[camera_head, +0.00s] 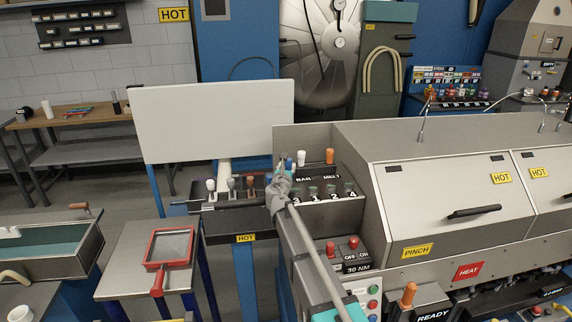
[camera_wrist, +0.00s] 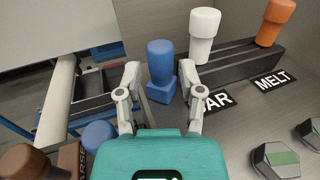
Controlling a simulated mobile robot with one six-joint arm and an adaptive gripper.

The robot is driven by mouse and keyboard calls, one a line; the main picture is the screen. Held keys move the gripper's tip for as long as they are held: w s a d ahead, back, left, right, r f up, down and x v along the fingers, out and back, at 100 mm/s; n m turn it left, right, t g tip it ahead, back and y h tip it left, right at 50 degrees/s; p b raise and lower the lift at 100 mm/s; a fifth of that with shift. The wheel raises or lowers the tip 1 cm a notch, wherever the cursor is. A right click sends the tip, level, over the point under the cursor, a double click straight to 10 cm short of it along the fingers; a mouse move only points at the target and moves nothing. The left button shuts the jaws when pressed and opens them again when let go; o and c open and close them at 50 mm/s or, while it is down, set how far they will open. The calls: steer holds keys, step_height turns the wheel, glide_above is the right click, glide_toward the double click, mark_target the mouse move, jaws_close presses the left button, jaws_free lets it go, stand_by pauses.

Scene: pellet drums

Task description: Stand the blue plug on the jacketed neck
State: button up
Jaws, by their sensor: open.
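The blue plug (camera_wrist: 160,62) stands upright with a rounded top and a wider blue foot, at the left end of a dark rail. In the head view a little of the blue plug (camera_head: 289,164) shows beside my gripper (camera_head: 281,182). In the wrist view my gripper (camera_wrist: 160,76) is open, its fingertips to the left and right of the plug. Gaps show on both sides; I cannot tell how far the plug lies beyond the tips. I cannot pick out the jacketed neck for certain.
A white plug (camera_wrist: 203,33) and an orange plug (camera_wrist: 276,20) stand on the rail to the right. Another blue knob (camera_wrist: 98,134) and brown knobs are at lower left. A large pale panel (camera_head: 218,122) stands behind; a steel hooded machine (camera_head: 430,195) is at right.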

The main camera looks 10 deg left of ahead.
steer(key=s, duration=0.8)
steer(key=shift+s+a, duration=0.2)
